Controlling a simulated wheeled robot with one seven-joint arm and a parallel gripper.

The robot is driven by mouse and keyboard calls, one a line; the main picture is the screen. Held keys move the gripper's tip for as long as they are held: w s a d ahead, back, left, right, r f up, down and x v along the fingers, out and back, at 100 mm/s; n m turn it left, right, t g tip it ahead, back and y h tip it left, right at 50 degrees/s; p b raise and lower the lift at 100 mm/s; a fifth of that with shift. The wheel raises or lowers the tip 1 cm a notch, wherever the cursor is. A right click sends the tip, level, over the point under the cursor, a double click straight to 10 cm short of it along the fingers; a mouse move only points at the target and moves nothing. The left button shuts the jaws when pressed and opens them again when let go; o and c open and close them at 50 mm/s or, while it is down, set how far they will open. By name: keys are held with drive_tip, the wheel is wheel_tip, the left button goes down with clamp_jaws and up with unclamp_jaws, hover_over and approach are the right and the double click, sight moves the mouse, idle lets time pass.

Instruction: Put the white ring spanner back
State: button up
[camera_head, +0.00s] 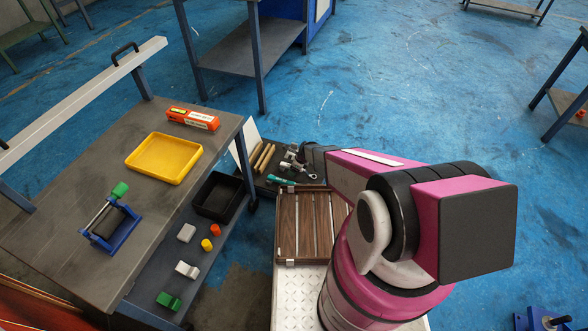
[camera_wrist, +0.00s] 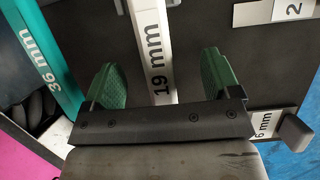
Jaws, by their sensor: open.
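A white spanner handle (camera_wrist: 155,50) marked "19 mm" runs down the wrist view over a dark surface. My gripper (camera_wrist: 162,78) is open, with one green fingertip on each side of this handle and a gap on both sides. The handle's lower end is hidden behind the gripper body, and its upper end is out of the picture, so I cannot see a ring. I cannot tell how far above or around the handle the fingertips are. In the head view, my arm hides the gripper.
A teal spanner (camera_wrist: 42,55) marked "36 mm" lies to the left. White pieces marked "2" (camera_wrist: 285,10) and "6 mm" (camera_wrist: 265,124) are at the right. In the head view, a slatted wooden rack (camera_head: 287,225) and a workbench with a yellow tray (camera_head: 163,158) are nearby.

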drive_tip(key=shift+v, duration=2.6)
drive_tip(key=shift+r, duration=0.1)
drive_tip(key=s+d+r+n+h, duration=0.1)
drive_tip(key=s+d+r+n, duration=0.4)
drive_tip(key=r, duration=0.7)
drive_tip(key=s+d+r+n+g+h, duration=0.1)
drive_tip(key=s+d+r+n+h, duration=0.1)
drive_tip(key=s+d+r+n, duration=0.4)
drive_tip(key=s+d+r+n+h, duration=0.1)
drive_tip(key=s+d+r+n, duration=0.5)
drive_tip(key=r+n, duration=0.5)
wheel_tip(320, 180, up, 9)
drive_tip(key=shift+s+r+g, duration=0.2)
drive_tip(key=shift+s+g, duration=0.1)
drive_tip(key=shift+s, duration=0.15)
